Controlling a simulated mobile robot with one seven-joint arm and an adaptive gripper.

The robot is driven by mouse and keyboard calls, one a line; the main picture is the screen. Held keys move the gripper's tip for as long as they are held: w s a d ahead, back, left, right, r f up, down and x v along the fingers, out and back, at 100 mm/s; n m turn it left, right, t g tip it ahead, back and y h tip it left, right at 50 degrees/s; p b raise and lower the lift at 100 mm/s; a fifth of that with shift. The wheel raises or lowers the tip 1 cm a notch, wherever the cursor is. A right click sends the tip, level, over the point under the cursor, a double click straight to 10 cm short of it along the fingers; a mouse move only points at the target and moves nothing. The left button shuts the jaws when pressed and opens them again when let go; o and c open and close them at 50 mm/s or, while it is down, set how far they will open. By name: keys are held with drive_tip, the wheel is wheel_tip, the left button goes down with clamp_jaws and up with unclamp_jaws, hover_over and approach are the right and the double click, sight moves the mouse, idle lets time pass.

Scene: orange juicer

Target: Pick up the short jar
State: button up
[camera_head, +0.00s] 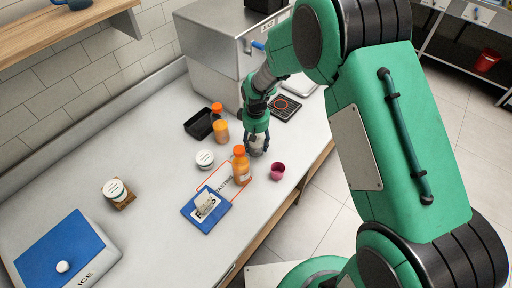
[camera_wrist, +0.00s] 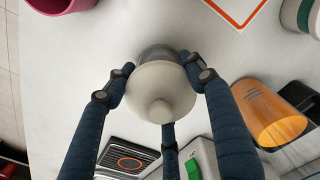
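A jar (camera_wrist: 161,92) with a cream domed lid, a round knob and a greyish body stands between the fingers of my gripper (camera_wrist: 160,68) in the wrist view. Two fingers flank it closely, and a third shows below it. I cannot tell whether the fingers press on it. In the head view my gripper (camera_head: 258,146) points down at the counter, and its fingers mostly hide this jar.
An orange bottle (camera_head: 241,166) stands close to my gripper, with a pink cup (camera_head: 278,171) to its right. A white-lidded jar (camera_head: 204,160), another orange bottle (camera_head: 220,128) and a black tray (camera_head: 199,123) are to the left. The counter's front edge is near.

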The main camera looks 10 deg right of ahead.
drive_tip(key=shift+r, duration=0.15)
drive_tip(key=shift+c, duration=0.5)
wheel_tip(320, 180, up, 10)
drive_tip(key=shift+f+p, duration=0.15)
drive_tip(key=shift+p, duration=0.95)
